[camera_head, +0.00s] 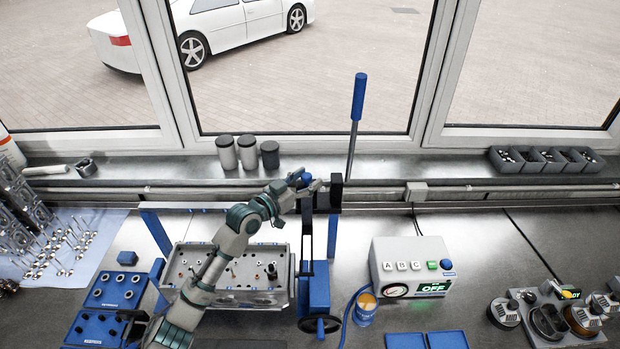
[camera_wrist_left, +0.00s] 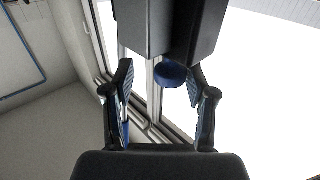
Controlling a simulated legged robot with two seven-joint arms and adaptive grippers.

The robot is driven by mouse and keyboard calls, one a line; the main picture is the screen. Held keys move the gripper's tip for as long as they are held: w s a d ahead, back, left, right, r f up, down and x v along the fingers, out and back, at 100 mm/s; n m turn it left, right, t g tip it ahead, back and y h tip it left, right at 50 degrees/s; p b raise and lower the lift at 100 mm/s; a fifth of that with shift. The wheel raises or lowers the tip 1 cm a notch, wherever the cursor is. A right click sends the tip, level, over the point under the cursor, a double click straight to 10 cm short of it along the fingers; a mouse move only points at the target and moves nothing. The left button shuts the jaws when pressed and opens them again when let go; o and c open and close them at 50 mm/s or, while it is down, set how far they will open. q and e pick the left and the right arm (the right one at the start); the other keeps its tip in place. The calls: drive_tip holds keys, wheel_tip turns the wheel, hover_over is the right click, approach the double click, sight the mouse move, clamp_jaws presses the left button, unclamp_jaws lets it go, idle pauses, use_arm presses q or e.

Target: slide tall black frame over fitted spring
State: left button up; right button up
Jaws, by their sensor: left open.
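My left gripper (camera_head: 312,187) is open beside a black block (camera_head: 336,190) at the foot of the blue-handled lever (camera_head: 357,100). A slim, upright black frame (camera_head: 306,240) stands below it, beside the blue post; my arm partly hides the surroundings. The grey cylinder head (camera_head: 240,298) lies left of this frame, with a small dark upright part (camera_head: 272,270) near its right end. I cannot tell whether that is the fitted spring. In the left wrist view, the open fingers (camera_wrist_left: 160,110) have a round blue end (camera_wrist_left: 170,73) and a dark block (camera_wrist_left: 185,25) ahead. My right gripper is not seen.
A blue stand with a black handwheel (camera_head: 320,325) is right of the head. A control box (camera_head: 410,267) reading OFF and an orange-topped can (camera_head: 366,306) stand further right. Blue part trays (camera_head: 115,290) lie left. Some bench behind the control box is clear.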

use_arm(q)
drive_tip(key=shift+x, duration=0.9)
drive_tip(key=shift+a, duration=0.15)
drive_tip(key=shift+w+a, duration=0.15)
drive_tip(key=shift+a, duration=1.15)
drive_tip(key=c, duration=0.7)
drive_tip(key=shift+s+d+r, duration=0.2)
drive_tip(key=shift+s+d, duration=0.05)
drive_tip(key=shift+d, duration=0.3)
clamp_jaws()
drive_tip(key=shift+d, duration=0.35)
drive_tip(key=shift+w+a+f, duration=0.1)
drive_tip(key=shift+a, duration=0.15)
drive_tip(key=a+b, duration=0.5)
drive_tip(key=a, duration=0.5)
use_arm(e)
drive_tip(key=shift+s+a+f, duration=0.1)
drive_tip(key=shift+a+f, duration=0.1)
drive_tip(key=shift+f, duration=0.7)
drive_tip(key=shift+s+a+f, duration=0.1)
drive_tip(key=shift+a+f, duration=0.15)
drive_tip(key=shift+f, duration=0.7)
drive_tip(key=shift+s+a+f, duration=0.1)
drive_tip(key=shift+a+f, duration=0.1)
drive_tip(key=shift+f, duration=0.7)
